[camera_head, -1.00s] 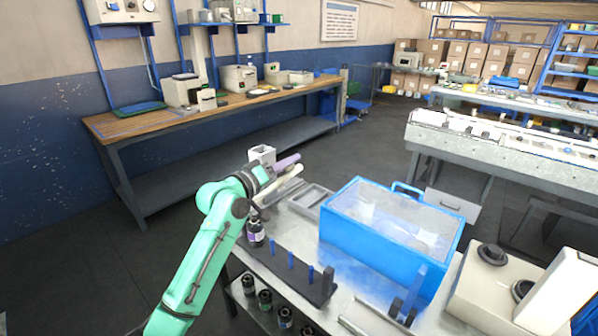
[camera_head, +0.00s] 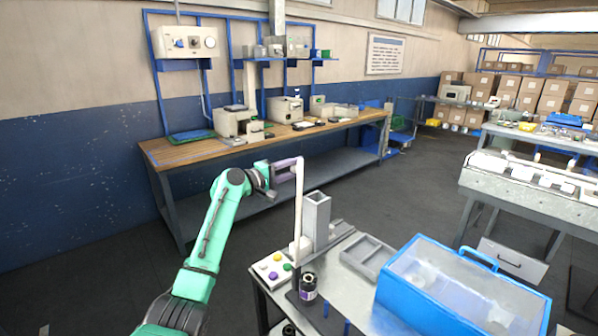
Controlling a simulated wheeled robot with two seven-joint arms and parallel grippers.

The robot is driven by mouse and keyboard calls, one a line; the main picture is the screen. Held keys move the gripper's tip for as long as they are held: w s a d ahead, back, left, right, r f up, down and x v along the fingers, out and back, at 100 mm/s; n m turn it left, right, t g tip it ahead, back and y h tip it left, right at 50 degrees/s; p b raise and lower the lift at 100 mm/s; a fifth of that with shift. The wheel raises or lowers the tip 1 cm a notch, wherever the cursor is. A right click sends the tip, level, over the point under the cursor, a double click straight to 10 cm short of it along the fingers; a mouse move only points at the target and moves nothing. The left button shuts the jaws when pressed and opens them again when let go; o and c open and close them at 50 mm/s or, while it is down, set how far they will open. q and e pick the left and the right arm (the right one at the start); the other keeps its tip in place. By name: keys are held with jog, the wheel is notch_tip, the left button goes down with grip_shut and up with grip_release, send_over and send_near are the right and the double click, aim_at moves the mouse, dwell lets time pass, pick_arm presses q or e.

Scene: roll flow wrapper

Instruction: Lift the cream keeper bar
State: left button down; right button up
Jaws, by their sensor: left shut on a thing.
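The cream keeper bar (camera_head: 299,205) stands nearly upright in the head view, at the far left corner of the metal table. Its lower end meets a pale block (camera_head: 301,247) beside a grey square tube. A purple grip (camera_head: 287,163) sticks out to the left from the bar's upper end. My left gripper (camera_head: 272,176) comes in from the left on the green arm and is shut on this purple grip. The fingertips are small and partly hidden against the grip. My right gripper is not in view.
The square tube (camera_head: 316,218) stands just right of the bar. A button panel (camera_head: 272,269), a dark bottle (camera_head: 308,287), a grey tray (camera_head: 369,257) and a blue clear-topped box (camera_head: 462,292) are nearby. A wooden workbench (camera_head: 190,151) stands behind, with open floor between.

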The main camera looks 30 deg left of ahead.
pick_arm(q)
jog(key=shift+w+a, duration=0.15)
jog(key=shift+a, duration=0.25)
jog(key=c, duration=0.6)
grip_release()
jog(key=shift+o, duration=0.2)
jog(key=shift+s+f, duration=0.1)
jog(key=shift+s, duration=0.15)
jog(key=b+v, duration=0.6)
jog(key=v, duration=0.8)
